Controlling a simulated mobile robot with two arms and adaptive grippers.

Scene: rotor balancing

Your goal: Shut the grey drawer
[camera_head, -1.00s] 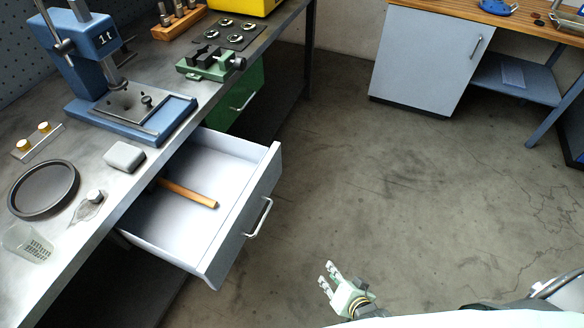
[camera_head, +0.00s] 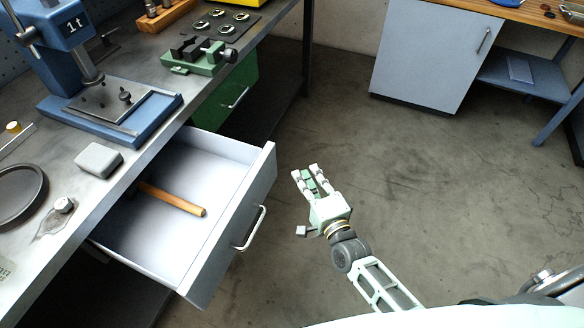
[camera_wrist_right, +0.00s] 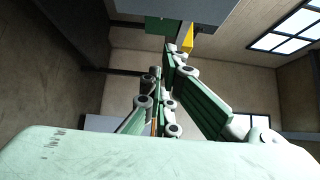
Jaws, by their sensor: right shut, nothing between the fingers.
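The grey drawer (camera_head: 228,238) stands pulled out from under the workbench in the head view. A wooden-handled tool (camera_head: 172,198) lies inside it; its far end is hidden under the bench. The drawer's metal handle (camera_head: 252,229) is on its front face. My right gripper (camera_head: 307,170) is to the right of the drawer front, apart from the handle, with its fingers pointing up the picture. Its fingers are shut and empty. They also show in the right wrist view (camera_wrist_right: 165,75). My left gripper is not in view.
The workbench (camera_head: 150,168) holds a blue press (camera_head: 110,105), a green vise (camera_head: 197,58) and a grey block (camera_head: 98,159). A green drawer (camera_head: 240,85) sits under the bench further back. A grey cabinet (camera_head: 430,55) stands at the back. The concrete floor (camera_head: 430,190) between is clear.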

